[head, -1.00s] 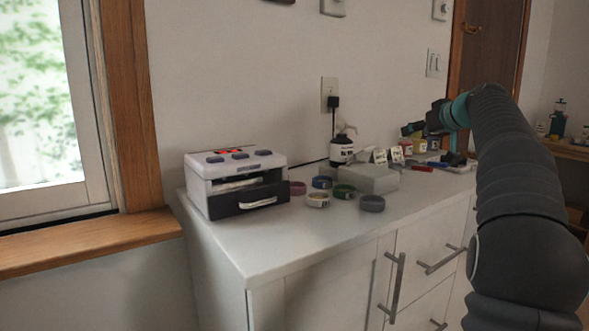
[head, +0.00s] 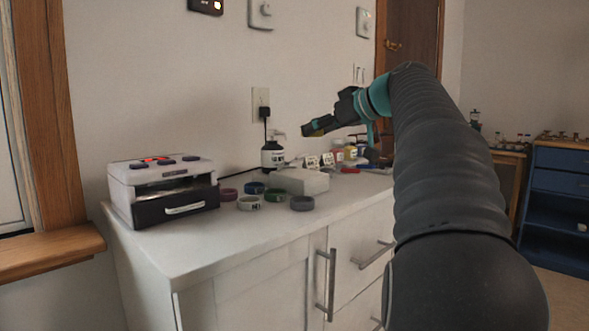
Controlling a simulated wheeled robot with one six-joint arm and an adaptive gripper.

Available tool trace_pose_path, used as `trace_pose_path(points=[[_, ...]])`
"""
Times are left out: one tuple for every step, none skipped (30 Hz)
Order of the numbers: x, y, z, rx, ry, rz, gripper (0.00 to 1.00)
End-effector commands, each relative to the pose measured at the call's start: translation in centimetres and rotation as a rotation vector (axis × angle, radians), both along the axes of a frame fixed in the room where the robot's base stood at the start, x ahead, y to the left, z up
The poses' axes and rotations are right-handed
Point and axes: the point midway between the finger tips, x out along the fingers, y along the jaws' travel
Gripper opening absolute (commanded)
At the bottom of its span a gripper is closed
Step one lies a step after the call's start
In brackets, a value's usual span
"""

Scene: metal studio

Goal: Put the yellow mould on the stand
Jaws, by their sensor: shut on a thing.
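My gripper (head: 322,126) is raised in front of the wall, above the cabinet top and pointing left. It is shut on a small yellowish thing (head: 312,129), which looks like the yellow mould. The fingers hide most of it. A low pale block (head: 303,181) stands on the cabinet below the gripper. I cannot tell for sure that it is the stand. Round moulds sit to its left: pink (head: 228,194), blue (head: 253,188), cream (head: 248,203), green (head: 275,195) and grey (head: 302,203).
A white machine with a black drawer (head: 162,187) stands at the left end of the cabinet top (head: 240,235). A dark pump bottle (head: 272,155) stands behind the block. Small cards, coloured jars (head: 338,152) and a red item (head: 350,170) lie further right. The front strip is clear.

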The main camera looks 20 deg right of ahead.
Motion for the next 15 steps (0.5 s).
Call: trace_pose_path(points=[[1.2, 0.3, -0.8, 0.002, 0.002, 0.004, 0.29], [1.8, 0.4, -1.2, 0.002, 0.003, 0.004, 0.29], [2.5, 0.6, -1.7, 0.002, 0.003, 0.003, 0.29], [3.1, 0.7, -2.0, 0.001, 0.002, 0.004, 0.29], [3.7, 0.8, -2.3, 0.000, 0.002, 0.003, 0.29], [4.5, 0.9, -2.9, 0.001, 0.002, 0.004, 0.29], [5.1, 1.1, -3.2, 0.000, 0.002, 0.003, 0.29], [5.6, 1.2, -3.5, 0.001, 0.001, 0.003, 0.29], [6.3, 1.3, -3.9, 0.000, 0.002, 0.003, 0.29], [6.8, 1.4, -4.2, 0.000, 0.001, 0.002, 0.29], [7.2, 1.5, -4.4, 0.000, 0.001, 0.002, 0.29], [7.7, 1.5, -4.7, 0.000, 0.001, 0.002, 0.29], [8.0, 1.6, -4.8, -0.001, 0.000, 0.001, 0.29], [8.3, 1.6, -5.0, -0.001, 0.000, 0.000, 0.29], [8.5, 1.7, -5.1, -0.001, 0.000, 0.000, 0.29]])
